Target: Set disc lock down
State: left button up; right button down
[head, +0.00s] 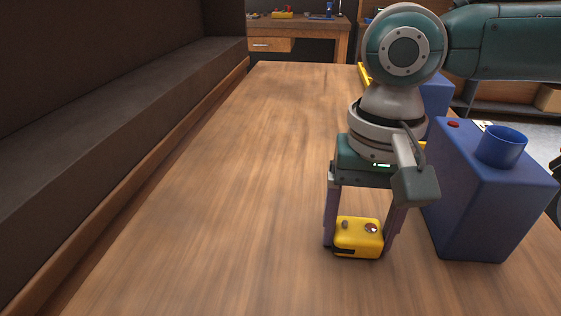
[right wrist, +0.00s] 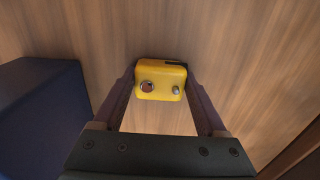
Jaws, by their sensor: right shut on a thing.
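The disc lock (head: 360,238) is a small yellow block with a round keyhole and a grey knob on its top face. My right gripper (head: 358,243) points down at the wooden table and is shut on the disc lock, one finger on each side. In the right wrist view the disc lock (right wrist: 161,80) sits between the fingertips (right wrist: 160,84). It is at or just above the table top; I cannot tell whether it touches. My left gripper is not in view.
The wooden table (head: 200,190) is clear to the left of the gripper. A blue box-shaped container (head: 480,200) with a round spout stands close on the right, and another blue one (head: 436,92) is behind it. A dark padded bench (head: 120,110) runs along the left.

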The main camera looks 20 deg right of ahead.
grip_release()
dwell(0.3)
